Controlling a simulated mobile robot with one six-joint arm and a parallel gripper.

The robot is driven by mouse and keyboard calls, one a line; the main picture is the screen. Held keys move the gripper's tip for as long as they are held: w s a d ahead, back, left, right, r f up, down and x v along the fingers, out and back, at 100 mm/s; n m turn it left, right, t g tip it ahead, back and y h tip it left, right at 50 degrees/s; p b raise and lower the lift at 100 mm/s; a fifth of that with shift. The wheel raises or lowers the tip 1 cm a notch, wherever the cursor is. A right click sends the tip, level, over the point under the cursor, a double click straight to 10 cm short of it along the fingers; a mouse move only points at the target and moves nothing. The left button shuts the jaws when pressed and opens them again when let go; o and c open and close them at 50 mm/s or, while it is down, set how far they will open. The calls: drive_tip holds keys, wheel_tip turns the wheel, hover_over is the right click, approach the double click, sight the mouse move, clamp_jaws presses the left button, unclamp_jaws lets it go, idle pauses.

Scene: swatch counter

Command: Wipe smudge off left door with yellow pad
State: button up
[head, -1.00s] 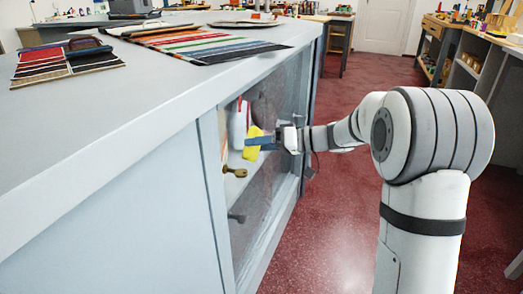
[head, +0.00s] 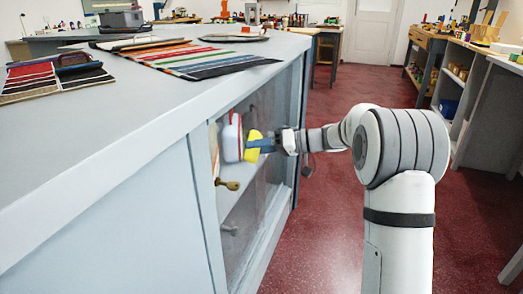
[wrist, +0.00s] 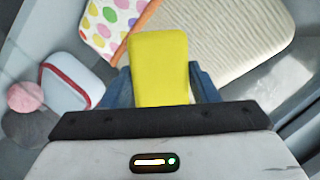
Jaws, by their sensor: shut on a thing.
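My gripper (head: 263,146) is shut on the yellow pad (head: 252,145) and holds it up in front of the glass door side of the counter. In the wrist view the yellow pad (wrist: 158,65) stands between the two blue fingers of my gripper (wrist: 160,80). The left door (head: 243,212) is a clear panel in a grey frame, with shelf items seen through it. I cannot tell whether the pad touches the glass. I cannot make out a smudge; the pad and gripper hide part of the door.
Through the glass show a white case with red trim (wrist: 68,85), a pink round thing (wrist: 25,98), a dotted cloth (wrist: 105,20), a ribbed beige piece (wrist: 225,45) and a brass key-like object (head: 228,184). Swatches (head: 200,55) lie on the counter top (head: 90,135). Red floor (head: 320,230) is open to the right.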

drive_tip(key=shift+d, duration=0.1)
drive_tip(key=shift+s+d, duration=0.35)
drive_tip(key=shift+d, duration=0.55)
drive_tip(key=shift+s+d, duration=0.35)
drive_tip(key=shift+d, duration=0.6)
drive_tip(key=shift+s+d, duration=0.35)
drive_tip(key=shift+d, duration=0.55)
drive_tip(key=d, duration=0.1)
drive_tip(key=s+d, duration=0.1)
drive_tip(key=shift+d, duration=0.4)
